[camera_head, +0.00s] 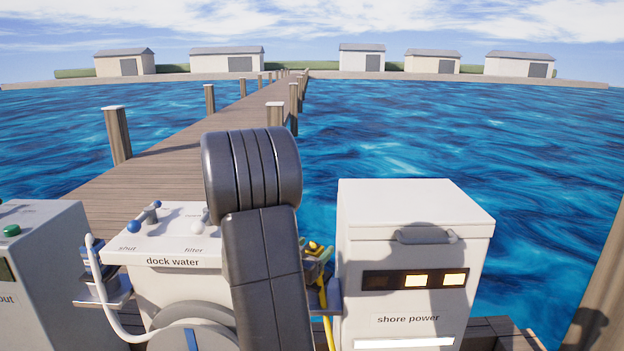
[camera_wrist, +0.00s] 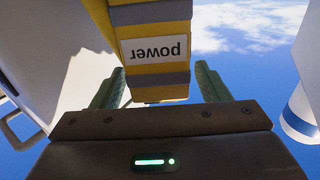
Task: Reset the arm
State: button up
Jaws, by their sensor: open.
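My gripper (camera_wrist: 158,85) is open in the wrist view, with one green finger on each side of a yellow and grey power plug (camera_wrist: 155,45). The plug carries a white label reading "power", upside down in this view. A gap shows between the plug and each finger. In the head view my dark arm rises in front of the dock water unit (camera_head: 172,245) and hides most of my gripper. A yellow cable (camera_head: 323,300) hangs at the left side of the white shore power cabinet (camera_head: 415,255), beside my arm.
The cabinet has a handle and two lit yellow windows. Another grey unit (camera_head: 45,260) stands at the far left. A wooden pier (camera_head: 170,165) with posts runs back over open water.

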notch_tip(320, 180, up, 11)
jog(key=p, duration=0.8)
jog(key=shift+s+r, duration=0.15)
